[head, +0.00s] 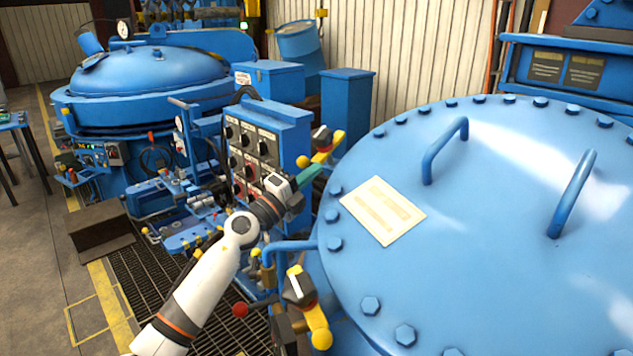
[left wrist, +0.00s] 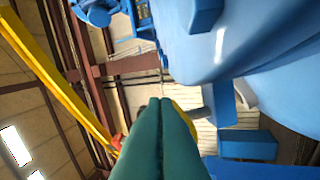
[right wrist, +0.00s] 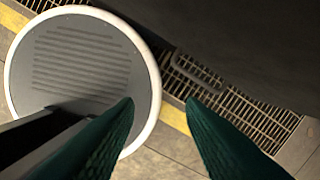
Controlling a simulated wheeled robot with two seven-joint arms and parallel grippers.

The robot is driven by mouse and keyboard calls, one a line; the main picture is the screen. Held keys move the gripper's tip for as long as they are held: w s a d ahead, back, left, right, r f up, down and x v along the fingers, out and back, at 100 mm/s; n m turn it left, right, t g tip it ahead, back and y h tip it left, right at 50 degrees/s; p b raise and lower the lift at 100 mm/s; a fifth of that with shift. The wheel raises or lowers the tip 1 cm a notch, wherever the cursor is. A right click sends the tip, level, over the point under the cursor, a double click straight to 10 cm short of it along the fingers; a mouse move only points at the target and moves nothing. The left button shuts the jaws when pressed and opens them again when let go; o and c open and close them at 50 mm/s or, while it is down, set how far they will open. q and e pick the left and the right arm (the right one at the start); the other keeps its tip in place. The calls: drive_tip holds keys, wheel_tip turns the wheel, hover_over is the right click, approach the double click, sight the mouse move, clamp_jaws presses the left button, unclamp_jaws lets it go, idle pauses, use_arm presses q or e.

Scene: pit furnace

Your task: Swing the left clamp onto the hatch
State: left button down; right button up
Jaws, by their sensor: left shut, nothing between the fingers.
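The hatch (head: 500,220) is the large blue round lid at the right of the head view, with bolts around its rim and two bar handles. One clamp with a yellow ball-ended handle (head: 326,149) stands at its far left edge. A second yellow-handled clamp (head: 312,312) stands at its near left edge. My left gripper (head: 312,181) is shut and empty, its green fingers just below the far clamp's handle; I cannot tell whether they touch. In the left wrist view, a yellow part shows behind the shut fingertips (left wrist: 160,103), mostly hidden. My right gripper (right wrist: 160,103) is open and empty.
A blue control box with knobs (head: 262,145) stands close behind my left arm. A blue pipe (head: 290,246) runs beside the hatch between the clamps. Another domed furnace (head: 150,72) stands at the back left. Floor grating (head: 150,285) lies below.

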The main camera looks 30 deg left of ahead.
use_arm(q)
drive_tip(key=shift+s+a, duration=0.1)
drive_tip(key=shift+a, duration=0.35)
drive_tip(key=shift+d, duration=0.1)
